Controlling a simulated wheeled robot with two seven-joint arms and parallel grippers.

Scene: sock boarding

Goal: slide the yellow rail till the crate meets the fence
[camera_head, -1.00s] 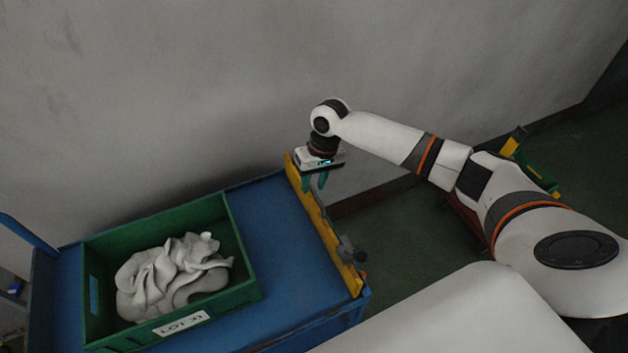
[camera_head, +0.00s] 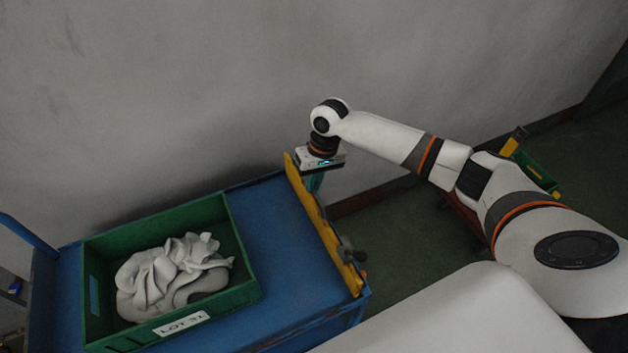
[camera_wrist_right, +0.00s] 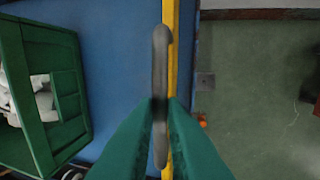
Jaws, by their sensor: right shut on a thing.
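The yellow rail (camera_head: 322,229) lies along the right end of the blue cart top (camera_head: 283,243); it also shows in the right wrist view (camera_wrist_right: 172,25). The green crate (camera_head: 239,233) sits on the cart to the left of the rail, with a bare blue gap between them. Grey cloth (camera_head: 170,277) is heaped in the crate. My right gripper (camera_head: 315,184) is at the rail's far end. In the right wrist view its green fingers (camera_wrist_right: 160,107) are shut on a dark grey handle (camera_wrist_right: 160,62) at the rail. My left gripper is out of view.
A blue raised bar (camera_head: 28,233) stands at the cart's left end; I cannot tell whether it is the fence. A grey wall is close behind the cart.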

